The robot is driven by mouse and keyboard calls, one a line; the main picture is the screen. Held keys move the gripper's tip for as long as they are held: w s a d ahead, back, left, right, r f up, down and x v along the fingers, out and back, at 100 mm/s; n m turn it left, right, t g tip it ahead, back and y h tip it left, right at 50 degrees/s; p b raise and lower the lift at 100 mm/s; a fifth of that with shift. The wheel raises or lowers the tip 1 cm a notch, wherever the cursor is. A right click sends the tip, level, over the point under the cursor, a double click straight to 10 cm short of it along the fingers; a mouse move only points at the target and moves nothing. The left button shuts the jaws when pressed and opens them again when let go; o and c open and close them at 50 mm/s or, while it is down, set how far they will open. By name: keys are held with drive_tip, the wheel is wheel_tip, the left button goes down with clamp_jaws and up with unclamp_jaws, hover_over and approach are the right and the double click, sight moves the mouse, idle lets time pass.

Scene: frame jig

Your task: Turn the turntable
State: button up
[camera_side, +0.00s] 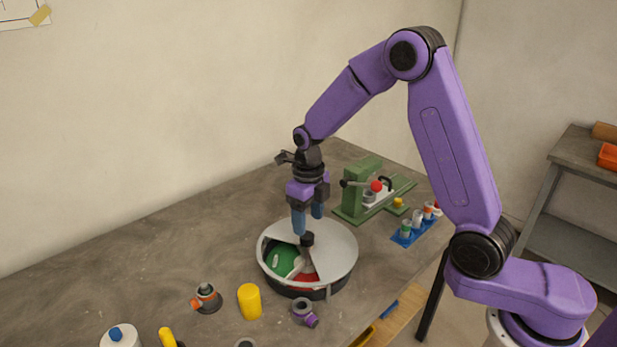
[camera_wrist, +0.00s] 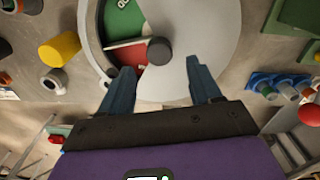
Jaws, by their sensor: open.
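The turntable (camera_side: 335,246) is a round drum with a grey top. A cut-out in the top shows a green sector (camera_side: 284,256) and a red sector (camera_side: 304,281). A dark knob (camera_side: 307,239) stands at its middle. My gripper (camera_side: 308,224) is open, with its blue fingers pointing down over the turntable close to the knob. In the wrist view my gripper (camera_wrist: 160,68) has its fingers apart, and the knob (camera_wrist: 159,51) shows just beyond the gap between the tips. I cannot tell whether a finger touches the knob. A white item lies inside the cut-out.
A yellow cylinder (camera_side: 249,301), a purple-and-grey fitting (camera_side: 305,312) and an orange-and-grey part (camera_side: 206,298) stand in front of the turntable. A green jig (camera_side: 359,199) and a blue rack (camera_side: 414,232) with small pieces stand at right. The table's left back is clear.

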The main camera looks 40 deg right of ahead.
wheel_tip(320, 180, up, 12)
idle(0.4)
drive_tip(key=shift+r, duration=0.1)
drive_tip(key=c, duration=0.8)
drive_tip(key=shift+a+f+n, duration=0.15)
drive_tip(key=shift+f+n, duration=0.25)
drive_tip(key=shift+n, duration=0.2)
clamp_jaws()
drive_tip(key=n+t, duration=0.2)
drive_tip(key=n, duration=1.4)
hover_over(299, 271)
drive_tip(key=s, duration=0.2)
wheel_tip(299, 271, down, 7)
drive_tip(key=s+a+f+n+t+y, duration=0.1)
drive_tip(key=s+f+n, duration=0.15)
drive_tip(key=n, duration=0.65)
drive_tip(key=s+a+f+n+t, duration=0.1)
drive_tip(key=s+f+n, duration=0.15)
drive_tip(key=n, duration=0.75)
drive_tip(key=shift+d+x, duration=0.2)
drive_tip(key=shift+x, duration=5.1)
